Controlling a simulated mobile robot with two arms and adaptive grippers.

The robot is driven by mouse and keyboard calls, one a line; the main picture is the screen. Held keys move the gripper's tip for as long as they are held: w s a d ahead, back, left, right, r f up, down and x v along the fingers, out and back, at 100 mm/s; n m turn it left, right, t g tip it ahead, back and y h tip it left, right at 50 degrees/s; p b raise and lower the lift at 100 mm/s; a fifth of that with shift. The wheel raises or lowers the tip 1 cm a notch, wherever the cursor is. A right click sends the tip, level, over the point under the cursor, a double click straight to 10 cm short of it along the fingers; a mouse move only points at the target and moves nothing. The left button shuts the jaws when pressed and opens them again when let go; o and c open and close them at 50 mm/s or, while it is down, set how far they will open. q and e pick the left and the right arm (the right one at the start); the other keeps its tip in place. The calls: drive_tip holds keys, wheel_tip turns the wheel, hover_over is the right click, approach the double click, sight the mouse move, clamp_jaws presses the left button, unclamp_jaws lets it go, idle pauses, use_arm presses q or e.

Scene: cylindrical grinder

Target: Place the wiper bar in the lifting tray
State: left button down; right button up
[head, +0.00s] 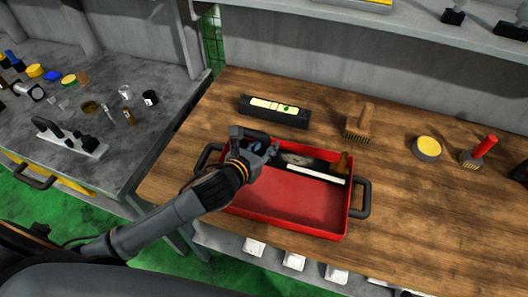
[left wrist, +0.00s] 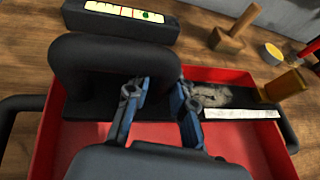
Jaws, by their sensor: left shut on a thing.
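The wiper bar (head: 295,162) is a long dark bar with a white strip along its front, a brown knob at its right end and a black arched handle at its left. It also shows in the left wrist view (left wrist: 230,97). It is over or in the back part of the red lifting tray (head: 290,203); I cannot tell if it touches the tray floor. My left gripper (head: 262,152) is shut on the wiper bar near the arched handle, with blue-grey fingers on either side in the left wrist view (left wrist: 160,105). My right gripper is not in view.
A black case with a pale label (head: 275,111) lies behind the tray. A wooden-handled brush (head: 361,120), a round yellow-topped tin (head: 427,148) and a red-handled brush (head: 479,152) stand to the right. The wooden bench is clear right of the tray.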

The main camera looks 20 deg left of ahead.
use_arm(q)
drive_tip(key=shift+w+a+f, duration=0.4)
drive_tip(key=shift+w+f, duration=0.3)
drive_tip(key=shift+f, duration=0.15)
wheel_tip(320, 180, down, 3)
drive_tip(key=shift+a+r, duration=0.1)
drive_tip(key=shift+f, duration=0.35)
drive_tip(key=c, duration=1.2)
unclamp_jaws()
drive_tip(key=shift+o, duration=0.2)
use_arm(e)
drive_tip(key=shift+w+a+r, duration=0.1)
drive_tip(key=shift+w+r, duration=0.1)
